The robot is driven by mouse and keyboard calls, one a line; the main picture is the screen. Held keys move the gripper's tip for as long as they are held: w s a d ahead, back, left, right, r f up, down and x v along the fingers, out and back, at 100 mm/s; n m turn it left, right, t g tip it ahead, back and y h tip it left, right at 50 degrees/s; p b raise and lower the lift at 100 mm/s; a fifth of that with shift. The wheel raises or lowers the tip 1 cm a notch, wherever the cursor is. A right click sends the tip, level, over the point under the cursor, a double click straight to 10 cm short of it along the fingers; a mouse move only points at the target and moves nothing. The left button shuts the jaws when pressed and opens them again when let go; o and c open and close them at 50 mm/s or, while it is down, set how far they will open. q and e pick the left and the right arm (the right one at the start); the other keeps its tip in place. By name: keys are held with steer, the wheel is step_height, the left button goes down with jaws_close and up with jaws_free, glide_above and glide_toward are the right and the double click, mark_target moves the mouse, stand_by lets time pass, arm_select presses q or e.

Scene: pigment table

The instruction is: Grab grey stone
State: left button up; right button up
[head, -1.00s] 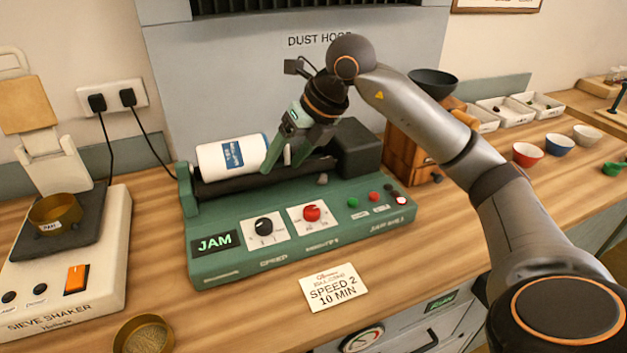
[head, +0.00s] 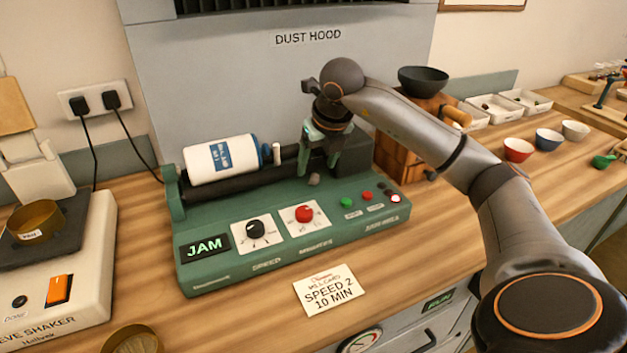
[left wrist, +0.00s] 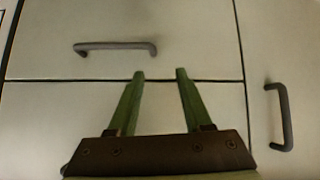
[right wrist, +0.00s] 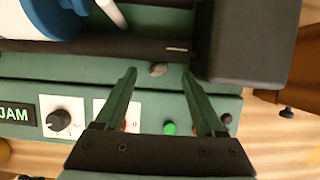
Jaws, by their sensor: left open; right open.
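The grey stone (head: 314,179) is a small lump on the green top of the jar mill (head: 240,262), just in front of its dark rollers. It also shows in the right wrist view (right wrist: 158,69), near the roller and the dark motor block. My right gripper (head: 318,172) is open above the machine, its fingers pointing down close to the stone. In the right wrist view the open fingertips (right wrist: 159,72) lie on either side of the stone, with nothing between them touching. My left gripper (left wrist: 160,73) is open and empty in front of cabinet drawers.
A white jar with a blue label (head: 220,160) lies on the rollers left of my right gripper. The dark motor block (head: 352,158) stands close on the right. A sign card (head: 330,290) lies in front. The sieve shaker (head: 60,270) is at left.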

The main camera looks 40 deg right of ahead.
mark_target(314, 175)
steer(key=x, duration=0.3)
steer(key=shift+a+f, duration=0.15)
steer(key=shift+f, duration=0.05)
steer(key=shift+c, duration=0.2)
jaws_close()
